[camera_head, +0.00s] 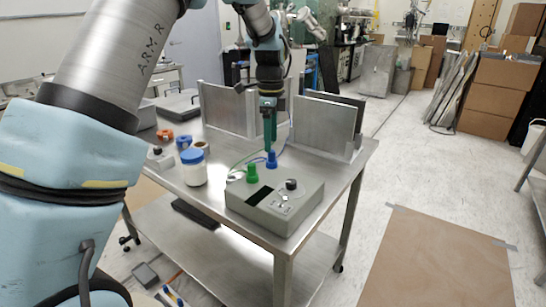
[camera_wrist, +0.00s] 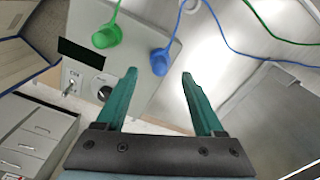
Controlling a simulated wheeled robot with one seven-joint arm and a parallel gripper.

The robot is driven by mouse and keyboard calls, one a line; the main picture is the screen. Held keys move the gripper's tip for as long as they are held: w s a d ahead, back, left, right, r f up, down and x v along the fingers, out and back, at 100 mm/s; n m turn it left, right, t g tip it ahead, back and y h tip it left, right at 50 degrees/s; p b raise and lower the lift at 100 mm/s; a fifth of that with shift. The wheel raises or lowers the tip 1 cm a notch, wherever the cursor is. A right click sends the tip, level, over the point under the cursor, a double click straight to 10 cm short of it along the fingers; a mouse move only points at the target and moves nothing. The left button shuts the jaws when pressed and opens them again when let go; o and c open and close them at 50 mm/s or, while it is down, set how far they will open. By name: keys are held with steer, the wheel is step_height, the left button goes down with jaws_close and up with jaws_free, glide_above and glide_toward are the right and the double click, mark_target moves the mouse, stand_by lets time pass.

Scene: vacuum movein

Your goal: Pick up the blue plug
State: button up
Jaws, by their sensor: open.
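The blue plug (camera_head: 271,160) stands upright on the back part of a grey box (camera_head: 262,212) on the metal table, with a blue cable running from it. In the wrist view the blue plug (camera_wrist: 160,62) lies beyond the fingertips, a little left of the middle of the gap. A green plug (camera_head: 252,173) stands beside it on the same box, and it shows in the wrist view (camera_wrist: 106,37) too. My gripper (camera_head: 268,146) has green fingers pointing down, close above the blue plug. In the wrist view my gripper (camera_wrist: 159,72) is open with nothing between its fingers.
A white jar with a blue lid (camera_head: 193,168) stands left of the box. Blue and orange items (camera_head: 165,135) lie farther left. Metal upright plates (camera_head: 325,124) stand at the back of the table (camera_head: 335,190). Cables lie behind the plugs. The floor at right is open.

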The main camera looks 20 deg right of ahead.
mark_target(272, 152)
steer(key=shift+f+p, duration=0.95)
steer(key=shift+f, duration=1.45)
jaws_close()
